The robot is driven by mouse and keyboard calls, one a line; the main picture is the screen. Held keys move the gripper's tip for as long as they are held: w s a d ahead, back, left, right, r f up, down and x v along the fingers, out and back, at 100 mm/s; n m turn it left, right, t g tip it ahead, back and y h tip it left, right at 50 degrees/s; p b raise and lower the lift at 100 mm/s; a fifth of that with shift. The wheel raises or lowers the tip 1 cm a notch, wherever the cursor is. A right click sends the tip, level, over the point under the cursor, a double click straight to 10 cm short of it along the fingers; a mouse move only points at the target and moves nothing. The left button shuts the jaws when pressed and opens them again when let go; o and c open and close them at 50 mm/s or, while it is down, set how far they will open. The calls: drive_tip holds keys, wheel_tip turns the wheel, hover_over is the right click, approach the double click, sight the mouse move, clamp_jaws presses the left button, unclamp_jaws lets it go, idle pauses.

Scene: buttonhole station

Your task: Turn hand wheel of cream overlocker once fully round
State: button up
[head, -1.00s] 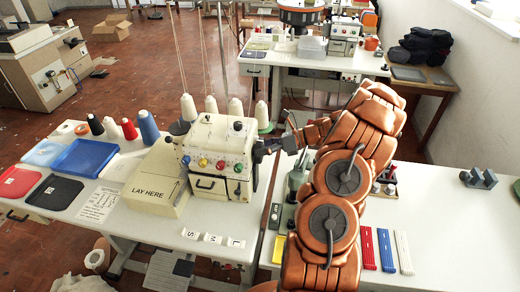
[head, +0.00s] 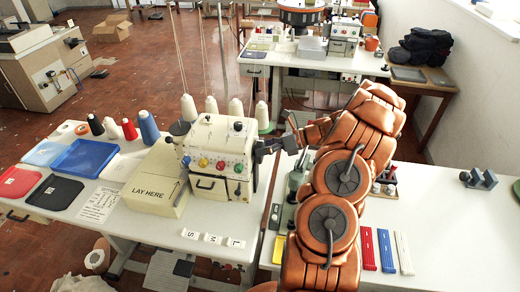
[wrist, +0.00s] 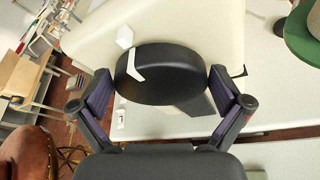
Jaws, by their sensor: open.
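The cream overlocker (head: 220,145) stands on the left white table, with coloured dials on its front. Its black hand wheel (wrist: 162,74) shows in the wrist view on the machine's cream side. A white mark (wrist: 134,65) lies across the wheel's left part, and a small white block (wrist: 125,37) sits on the casing just above it. My gripper (wrist: 160,78) is open, with one finger at each side of the wheel. Whether the fingertips touch the rim, I cannot tell.
A cream box marked "LAY HERE" (head: 150,190) adjoins the overlocker on the left. Thread cones (head: 188,108) stand behind it. Size cards (head: 213,238) lie in front. The right table (head: 450,220) holds red, blue and white strips and has free room.

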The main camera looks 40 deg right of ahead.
drive_tip(key=v, duration=1.2)
drive_tip(key=shift+a, duration=0.2)
